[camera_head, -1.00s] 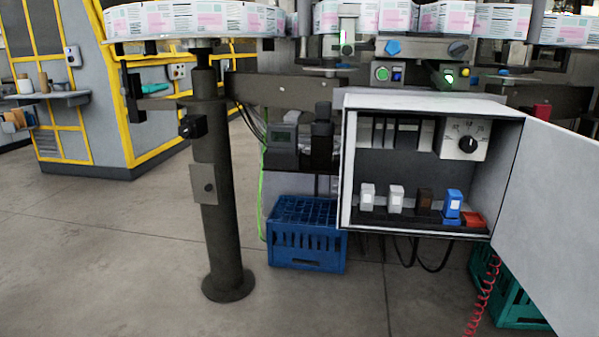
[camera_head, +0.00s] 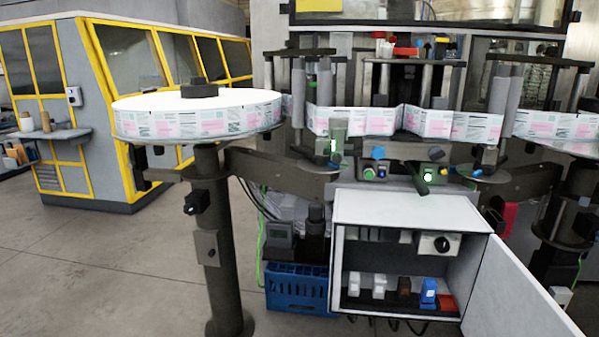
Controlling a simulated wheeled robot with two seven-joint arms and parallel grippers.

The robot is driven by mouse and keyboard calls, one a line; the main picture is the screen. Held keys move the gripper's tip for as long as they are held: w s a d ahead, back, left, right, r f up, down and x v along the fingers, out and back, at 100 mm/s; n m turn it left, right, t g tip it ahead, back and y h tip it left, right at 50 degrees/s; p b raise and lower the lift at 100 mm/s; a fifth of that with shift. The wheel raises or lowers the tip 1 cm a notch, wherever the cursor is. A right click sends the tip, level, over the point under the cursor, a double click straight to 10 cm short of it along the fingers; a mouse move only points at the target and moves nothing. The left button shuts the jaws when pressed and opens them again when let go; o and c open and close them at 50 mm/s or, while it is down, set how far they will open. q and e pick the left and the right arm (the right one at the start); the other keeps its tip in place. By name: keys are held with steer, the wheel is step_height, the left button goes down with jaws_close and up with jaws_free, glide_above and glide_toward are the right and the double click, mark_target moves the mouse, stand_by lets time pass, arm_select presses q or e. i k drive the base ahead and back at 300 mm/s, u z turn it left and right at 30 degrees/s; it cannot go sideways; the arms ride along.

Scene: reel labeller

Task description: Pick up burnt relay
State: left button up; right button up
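The burnt relay (camera_head: 404,287) is the dark brown one in the row inside the open control cabinet (camera_head: 415,207). It stands upright on the cabinet's floor rail. Two white relays (camera_head: 379,285) stand to its left and a blue relay (camera_head: 428,292) to its right. A flat red piece (camera_head: 447,302) lies at the right end of the row. Neither of my grippers shows in the view.
The cabinet door (camera_head: 515,295) hangs open to the right. A blue crate (camera_head: 298,288) sits left of the cabinet. A label reel (camera_head: 198,110) on a dark post stands at left. The labelling machine rises above the cabinet. Open floor lies at left.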

mark_target(404, 286)
steer(key=u, duration=2.55)
steer(key=k, duration=1.7)
steer(key=z, duration=2.4)
